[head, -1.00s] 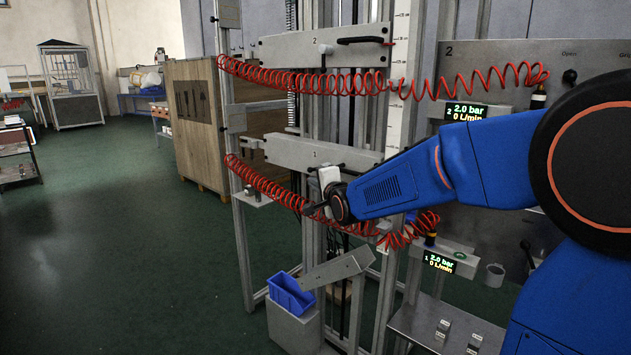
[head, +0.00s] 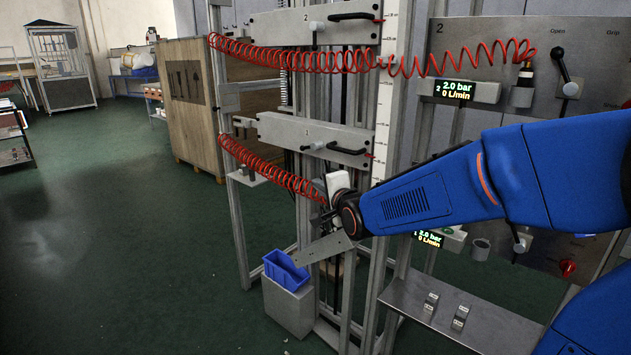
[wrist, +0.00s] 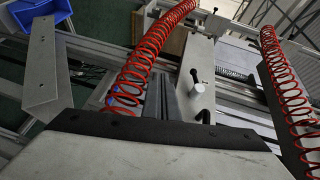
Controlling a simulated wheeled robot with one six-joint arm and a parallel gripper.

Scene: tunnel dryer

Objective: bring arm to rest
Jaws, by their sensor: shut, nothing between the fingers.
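My blue arm (head: 420,200) reaches in from the right in the head view. Its wrist end is in front of the lower part of the rack. My gripper (head: 335,210) is small and partly hidden by the wrist there; it is shut and nothing shows in it. In the wrist view a broad grey plate with a dark edge strip (wrist: 160,130) fills the bottom.
Red coiled hoses (head: 290,55) hang close to my wrist; one (wrist: 150,50) passes near the wrist camera. Grey beams (head: 315,135) with black handles stand behind. A blue bin (head: 285,268) sits below left. A shelf (head: 395,295) is below the arm.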

